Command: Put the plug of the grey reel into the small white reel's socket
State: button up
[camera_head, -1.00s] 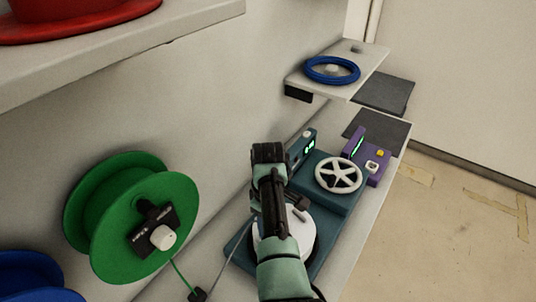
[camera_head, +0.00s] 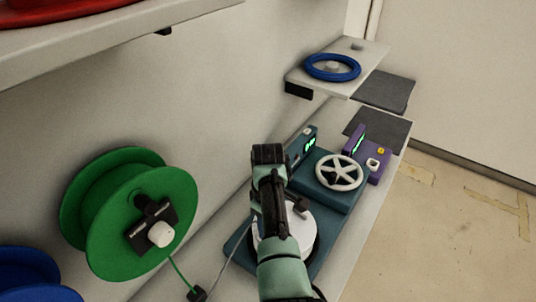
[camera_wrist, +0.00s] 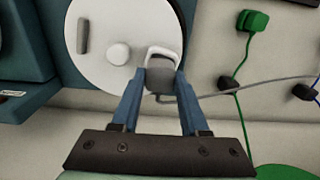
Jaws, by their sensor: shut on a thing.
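In the wrist view the two blue fingers of my gripper (camera_wrist: 160,90) are shut on a grey plug (camera_wrist: 160,74). A grey cable (camera_wrist: 205,97) runs from the plug to the right. A white loop-shaped piece (camera_wrist: 164,51), possibly the socket, stands directly beyond the plug at the white reel's rim. I cannot tell whether the plug is inside it. The small white reel (camera_wrist: 105,70) is a round white disc with a knob and a grey handle. In the head view my arm partly covers the white reel (camera_head: 307,232) and hides my fingertips. The grey reel is not clearly visible.
A green reel (camera_head: 115,235) stands at the left. A spoked white wheel (camera_head: 340,172) sits on the teal unit, beside a purple box (camera_head: 378,163).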

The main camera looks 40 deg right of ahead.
jog(key=shift+f+b, duration=0.3)
jog(key=shift+f, duration=0.1)
dwell(0.4)
jog(key=o, duration=1.5)
jog(key=shift+o, duration=0.2)
notch_tip(320, 180, up, 9)
jog(key=p, duration=0.8)
